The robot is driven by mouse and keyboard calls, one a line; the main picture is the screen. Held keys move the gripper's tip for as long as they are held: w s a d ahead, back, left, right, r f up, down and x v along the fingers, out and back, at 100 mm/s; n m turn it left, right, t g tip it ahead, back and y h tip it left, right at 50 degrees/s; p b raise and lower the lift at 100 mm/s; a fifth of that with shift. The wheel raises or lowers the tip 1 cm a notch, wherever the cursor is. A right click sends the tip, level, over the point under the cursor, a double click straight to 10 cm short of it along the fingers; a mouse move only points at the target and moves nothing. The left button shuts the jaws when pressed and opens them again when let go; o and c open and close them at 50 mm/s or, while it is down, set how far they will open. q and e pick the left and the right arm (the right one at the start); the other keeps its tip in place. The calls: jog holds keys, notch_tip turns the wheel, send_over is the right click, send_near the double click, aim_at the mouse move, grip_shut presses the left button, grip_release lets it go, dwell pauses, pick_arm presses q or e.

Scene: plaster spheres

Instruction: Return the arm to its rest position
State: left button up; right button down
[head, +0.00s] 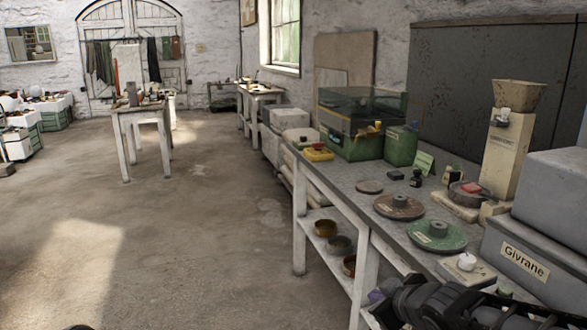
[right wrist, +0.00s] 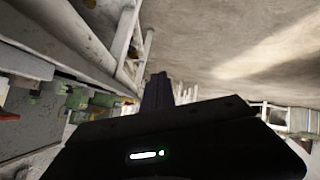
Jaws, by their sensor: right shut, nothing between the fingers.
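My right arm (head: 455,305) comes in at the bottom right corner of the head view, black and jointed, in front of the workbench's near end. My right gripper (head: 377,297) is at its left end, with dark purplish fingertips beside the bench. In the right wrist view the fingers of the right gripper (right wrist: 157,92) are together, with nothing seen between them. The dark wrist housing hides much of the lower part of that view. My left gripper is not in view.
The long workbench (head: 345,180) on the right carries a green disc (head: 436,237), a brown disc (head: 398,207), a grey box labelled Givrane (head: 522,262) and a beige grinder (head: 505,150). Its lower shelf holds several round tins. The concrete floor (head: 180,240) to the left is clear.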

jog(key=s+a+f+m+g+y, duration=0.1)
jog(key=s+a+f+m, duration=0.15)
jog(key=f, duration=0.65)
jog(key=s+a+f+m+g+y, duration=0.1)
jog(key=s+a+f+m+g, duration=0.15)
jog(key=f, duration=0.65)
jog(key=s+a+f+m+g, duration=0.15)
jog(key=s+a+f, duration=0.25)
jog(key=f, duration=0.5)
jog(key=s+a+f+m+g, duration=0.2)
jog(key=s+f+g, duration=0.1)
jog(key=s+f, duration=0.65)
jog(key=s+a+f+m+g, duration=0.1)
jog(key=s+f+g, duration=0.1)
jog(key=s+f, duration=0.75)
pick_arm(q)
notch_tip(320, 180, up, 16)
jog(key=p, duration=1.5)
jog(key=shift+p, duration=0.35)
pick_arm(e)
notch_tip(320, 180, up, 19)
jog(key=s, duration=0.1)
jog(key=shift+s, duration=0.25)
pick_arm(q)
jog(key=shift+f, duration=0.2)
